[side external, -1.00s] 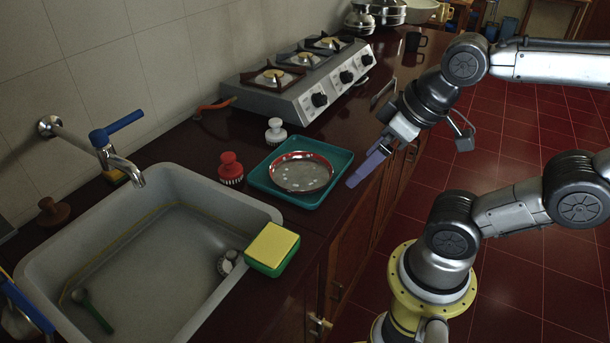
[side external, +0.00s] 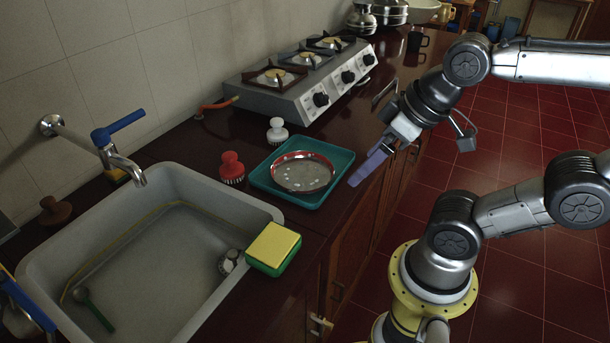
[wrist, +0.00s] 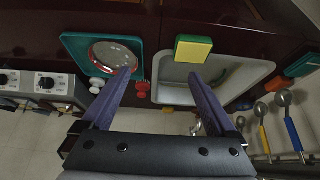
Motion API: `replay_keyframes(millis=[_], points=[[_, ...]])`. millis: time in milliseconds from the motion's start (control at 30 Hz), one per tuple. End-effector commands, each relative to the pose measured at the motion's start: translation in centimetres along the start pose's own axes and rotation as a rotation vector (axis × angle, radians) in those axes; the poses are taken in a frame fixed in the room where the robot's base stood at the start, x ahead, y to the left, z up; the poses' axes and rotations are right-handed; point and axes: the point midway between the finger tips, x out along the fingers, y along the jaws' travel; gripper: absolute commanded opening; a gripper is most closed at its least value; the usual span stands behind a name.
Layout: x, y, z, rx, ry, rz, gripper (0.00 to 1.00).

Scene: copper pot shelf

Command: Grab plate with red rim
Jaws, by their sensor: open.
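The plate with the red rim (side external: 303,172) lies in a teal tray (side external: 262,179) on the dark counter, between the sink and the stove. My gripper (side external: 368,168) is to the right of the tray in the side view, just off the counter's edge and apart from the plate. In the wrist view the plate (wrist: 114,57) shows at upper left, by the tip of the left finger. My gripper (wrist: 160,74) is open there, its two blue fingers wide apart with nothing between them.
The sink (side external: 60,270) is left of the tray, with a yellow-green sponge (side external: 273,246) on its rim. A red brush (side external: 231,167) and a white brush (side external: 276,130) stand beside the tray. A gas stove (side external: 300,95) is behind it. A black mug (side external: 416,41) stands farther back.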

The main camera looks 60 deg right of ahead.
Motion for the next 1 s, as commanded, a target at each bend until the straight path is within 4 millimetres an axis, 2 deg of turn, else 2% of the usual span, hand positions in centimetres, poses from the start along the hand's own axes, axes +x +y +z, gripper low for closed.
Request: replay_keyframes(millis=[33, 67, 433, 767, 900, 1000], points=[[0.0, 0.0, 0.0, 0.0, 0.0, 0.0, 0.82], [0.0, 0.0, 0.0, 0.0, 0.0, 0.0, 0.77], [0.0, 0.0, 0.0, 0.0, 0.0, 0.0, 0.11], [0.0, 0.0, 0.0, -0.021, 0.0, 0.0, 0.11], [-0.1, 0.1, 0.8, -0.16, -0.039, -0.001, 0.11], [-1.5, 0.2, 0.2, -0.335, -0.051, 0.002, 0.11]])
